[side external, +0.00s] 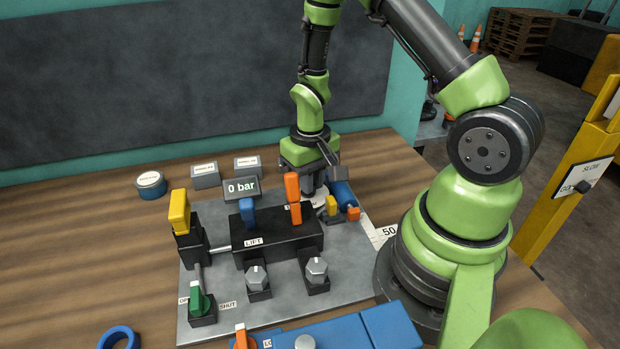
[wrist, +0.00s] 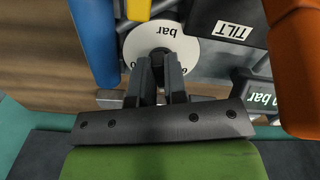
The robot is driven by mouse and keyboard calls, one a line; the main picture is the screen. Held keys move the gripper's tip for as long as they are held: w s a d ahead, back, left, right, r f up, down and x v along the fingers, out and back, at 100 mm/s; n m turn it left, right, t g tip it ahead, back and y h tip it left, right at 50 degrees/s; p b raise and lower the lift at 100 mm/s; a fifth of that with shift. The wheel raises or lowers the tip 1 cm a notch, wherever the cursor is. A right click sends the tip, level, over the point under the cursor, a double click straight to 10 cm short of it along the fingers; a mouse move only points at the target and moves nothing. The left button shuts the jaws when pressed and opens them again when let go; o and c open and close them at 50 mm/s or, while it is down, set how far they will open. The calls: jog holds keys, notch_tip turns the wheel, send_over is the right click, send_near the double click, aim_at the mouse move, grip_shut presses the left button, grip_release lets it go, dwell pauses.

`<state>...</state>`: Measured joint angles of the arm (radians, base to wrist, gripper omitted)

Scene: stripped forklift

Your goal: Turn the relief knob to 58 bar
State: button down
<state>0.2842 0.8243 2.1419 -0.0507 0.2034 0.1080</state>
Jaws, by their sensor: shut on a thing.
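The relief knob (wrist: 158,57) sits on a white round dial (wrist: 186,52) marked "bar". My gripper (wrist: 158,70) is shut on the knob from above, with a finger on each side in the wrist view. The fingers and palm hide most of the knob and part of the dial. In the side view my gripper (side external: 313,193) is down behind the valve block, and only a sliver of the dial shows. The display (side external: 241,188) reads "0 bar"; it is partly cut off in the wrist view (wrist: 262,98). The knob's pointer cannot be made out.
An orange lever (side external: 293,190) stands close beside my gripper, with a blue lever (side external: 247,211) on the block marked LIFT (side external: 280,240). A blue cylinder (side external: 343,194) and a yellow part (side external: 331,204) lie on the other side. Two grey knobs (side external: 317,270) stand in front.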

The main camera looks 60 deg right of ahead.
dwell(0.4)
jog(key=c, duration=1.2)
grip_release()
jog(key=shift+o, duration=0.2)
notch_tip(320, 180, up, 10)
jog(key=s+a+r+t+y, duration=0.1)
jog(key=s+a+r+t, duration=0.2)
jog(key=s+a+r, duration=0.2)
jog(key=s+a+r+n+t+y, duration=0.1)
jog(key=s+a+r+t, duration=0.3)
jog(key=r, duration=0.7)
jog(key=shift+s+a+r, duration=0.25)
jog(key=shift+s+a, duration=0.35)
jog(key=shift+s, duration=0.45)
